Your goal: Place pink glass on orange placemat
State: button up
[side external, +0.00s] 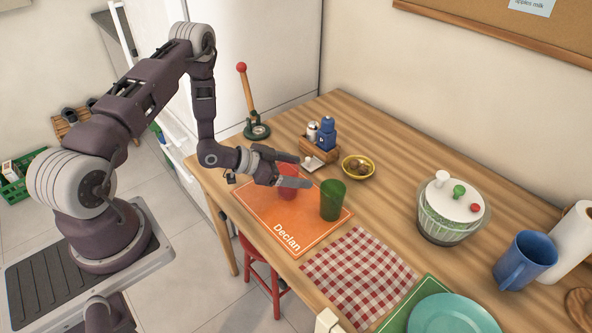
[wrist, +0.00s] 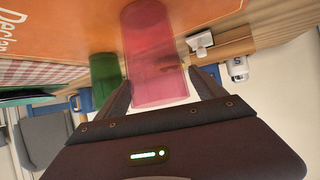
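The pink glass (side external: 287,190) is upright over the orange placemat (side external: 258,212) with the name "Declan", near its back left part, and its base appears to rest on the mat. My gripper (side external: 287,170) is at the glass, its two fingers spread on either side of it. In the wrist view the pink glass (wrist: 155,60) lies between the fingertips, with small gaps seeming to show. A green glass (side external: 332,200) stands on the right part of the same placemat; it also shows in the wrist view (wrist: 104,72).
A wooden caddy (side external: 319,150) with bottles and a yellow bowl (side external: 358,167) stand behind the placemat. A checkered cloth (side external: 358,275) lies to the right. A salad spinner (side external: 452,210) and blue mug (side external: 524,260) are farther right. A red-topped stand (side external: 251,105) is at the back left.

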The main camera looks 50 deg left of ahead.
jog(key=shift+r, duration=0.15)
jog(key=v, duration=1.2)
notch_tip(320, 180, up, 16)
jog(key=w+a+g+y, duration=0.2)
jog(key=g+y, duration=0.1)
jog(key=y, duration=0.4)
jog(key=s+d+r+n+g+h, duration=0.1)
jog(key=s+d+r, duration=0.4)
jog(key=s, duration=0.5)
jog(key=s+d+r+n+g+h, duration=0.1)
jog(key=s+d+r+n, duration=0.2)
jog(key=s+d, duration=0.7)
notch_tip(320, 180, up, 2)
jog(key=shift+s+d+r+g, duration=0.1)
jog(key=shift+s+d+g, duration=0.25)
jog(key=shift+s, duration=0.4)
